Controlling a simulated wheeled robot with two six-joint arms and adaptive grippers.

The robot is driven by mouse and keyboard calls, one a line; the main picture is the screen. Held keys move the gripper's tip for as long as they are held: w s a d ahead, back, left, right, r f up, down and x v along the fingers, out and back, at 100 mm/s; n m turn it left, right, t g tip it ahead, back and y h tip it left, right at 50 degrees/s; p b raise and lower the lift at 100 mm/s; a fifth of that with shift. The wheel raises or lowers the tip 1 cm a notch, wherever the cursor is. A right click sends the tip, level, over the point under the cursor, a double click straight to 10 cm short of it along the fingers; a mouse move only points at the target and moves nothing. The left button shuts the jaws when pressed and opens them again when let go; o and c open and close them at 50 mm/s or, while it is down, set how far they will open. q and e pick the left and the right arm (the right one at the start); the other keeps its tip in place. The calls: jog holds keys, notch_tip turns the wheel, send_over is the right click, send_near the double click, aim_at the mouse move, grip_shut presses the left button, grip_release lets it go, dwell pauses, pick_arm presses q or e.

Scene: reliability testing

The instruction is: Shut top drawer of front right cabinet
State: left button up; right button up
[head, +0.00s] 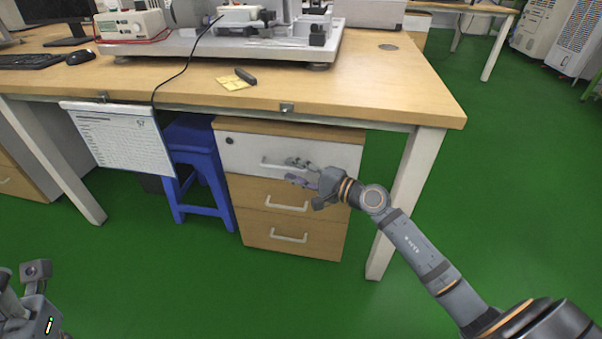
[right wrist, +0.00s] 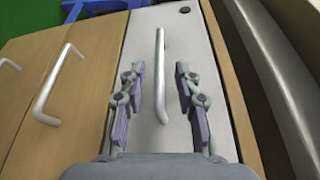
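The cabinet (head: 292,130) stands under the front table, with a white top drawer (head: 245,152) above two wooden drawers. The white drawer front looks about level with the wooden ones; I cannot tell if a small gap remains. My right gripper (head: 298,171) is in front of the white drawer, fingers spread. In the right wrist view the top drawer's handle (right wrist: 160,75) lies between the open fingers of my right gripper (right wrist: 157,72), with room on both sides. My left arm's end (head: 30,290) shows partly at the lower left; its fingers cannot be made out.
The wooden table (head: 370,85) overhangs the cabinet, with a white leg (head: 405,190) to its right. A blue stool (head: 195,150) and a hanging clipboard (head: 120,135) are to its left. The green floor (head: 170,270) in front is clear.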

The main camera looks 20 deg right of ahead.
jog(key=shift+v, duration=1.8)
